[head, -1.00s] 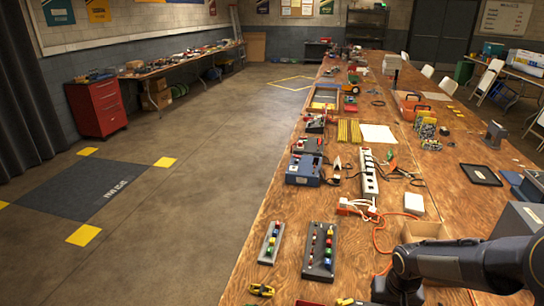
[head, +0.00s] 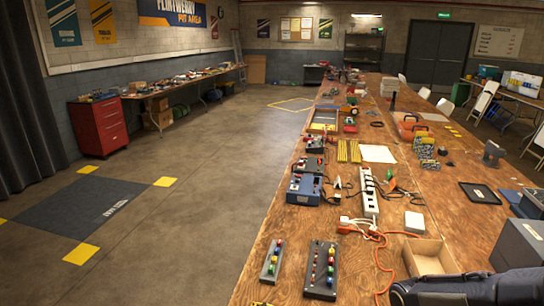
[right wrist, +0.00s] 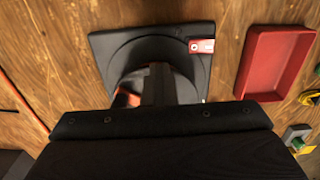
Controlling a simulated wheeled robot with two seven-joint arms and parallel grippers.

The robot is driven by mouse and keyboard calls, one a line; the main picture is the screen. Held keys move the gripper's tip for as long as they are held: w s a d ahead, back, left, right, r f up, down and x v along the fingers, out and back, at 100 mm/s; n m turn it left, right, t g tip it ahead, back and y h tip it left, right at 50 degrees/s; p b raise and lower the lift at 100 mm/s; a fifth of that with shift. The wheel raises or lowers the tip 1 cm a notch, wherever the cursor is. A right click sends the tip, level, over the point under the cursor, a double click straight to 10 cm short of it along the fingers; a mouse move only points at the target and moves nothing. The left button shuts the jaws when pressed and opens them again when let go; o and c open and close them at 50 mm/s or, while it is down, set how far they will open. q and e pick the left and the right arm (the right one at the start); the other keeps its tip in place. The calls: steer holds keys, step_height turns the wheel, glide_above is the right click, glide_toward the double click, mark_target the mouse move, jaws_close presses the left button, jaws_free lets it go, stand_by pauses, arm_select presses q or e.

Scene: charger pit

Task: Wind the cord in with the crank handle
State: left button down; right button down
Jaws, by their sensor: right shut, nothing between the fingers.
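An orange cord (head: 380,250) runs loosely along the table from the orange block by the white power strip. A thin orange-red line, probably this cord, crosses the left of the right wrist view (right wrist: 22,105). A black square-based unit (right wrist: 103,50) with a red-and-white label lies in the right wrist view. An orange part shows low on it; I cannot make out a crank handle. My right gripper (right wrist: 165,80) is shut and empty, over the unit and partly hiding it. Contact cannot be told. My left gripper is not in view.
A red tray (right wrist: 275,62) lies right of the unit. An open cardboard box (head: 428,250) and a grey box (head: 518,246) stand near my right arm.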

steer(key=shift+s+f, duration=0.2)
steer(key=shift+s, duration=0.2)
steer(key=shift+s+a, duration=0.15)
steer(key=shift+s, duration=0.1)
steer(key=shift+s+a+b, duration=0.2)
steer(key=shift+a+b, duration=0.2)
steer(key=shift+a, duration=0.3)
steer(key=shift+s+a+r, duration=0.1)
steer(key=shift+s+a, duration=0.1)
steer(key=shift+a, duration=0.25)
arm_select(q)
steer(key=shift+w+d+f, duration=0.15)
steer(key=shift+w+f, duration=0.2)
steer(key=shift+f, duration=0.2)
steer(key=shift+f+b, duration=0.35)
steer(key=shift+b, duration=0.05)
arm_select(e)
steer(key=shift+s+a, duration=0.25)
steer(key=shift+a, duration=0.35)
steer(key=shift+s+a, duration=0.25)
steer(key=shift+a, duration=0.35)
